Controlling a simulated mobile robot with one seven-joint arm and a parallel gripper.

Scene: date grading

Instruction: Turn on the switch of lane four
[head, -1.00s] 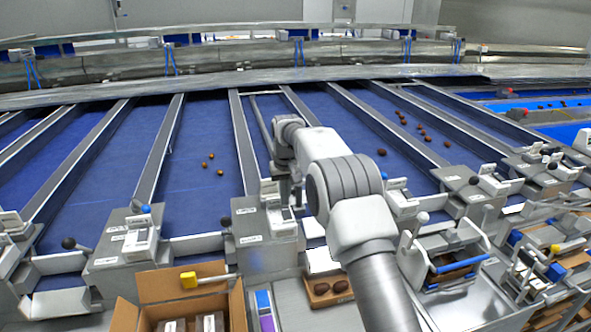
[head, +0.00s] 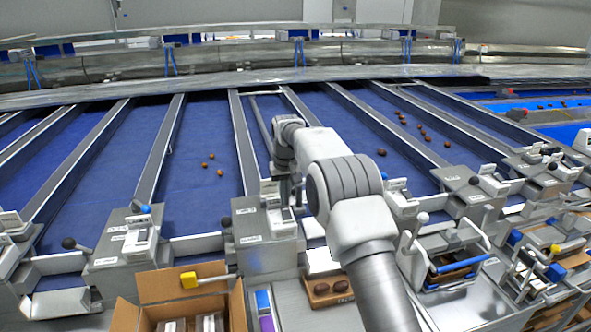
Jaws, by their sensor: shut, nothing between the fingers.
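Grey control boxes with white labels and small panels stand at the front ends of the blue lanes. One box (head: 263,232) is just left of my gripper (head: 297,194), and another box (head: 123,241) is farther left. Ball-tipped levers stick out of the boxes: a black ball (head: 225,221), a blue ball (head: 145,209) and a black ball (head: 68,243). The lane labels are too small to read, so I cannot tell which switch is lane four's. My gripper is small, points down beside the box's panel and is shut and empty. My arm partly hides this area; contact is unclear.
An open cardboard box (head: 160,285) stands at the front left. A small tray with dark dates (head: 330,289) sits below my gripper. A frame with a blue bar (head: 462,264) is at the right. Loose dates lie on several lanes. Steel dividers (head: 160,150) separate the lanes.

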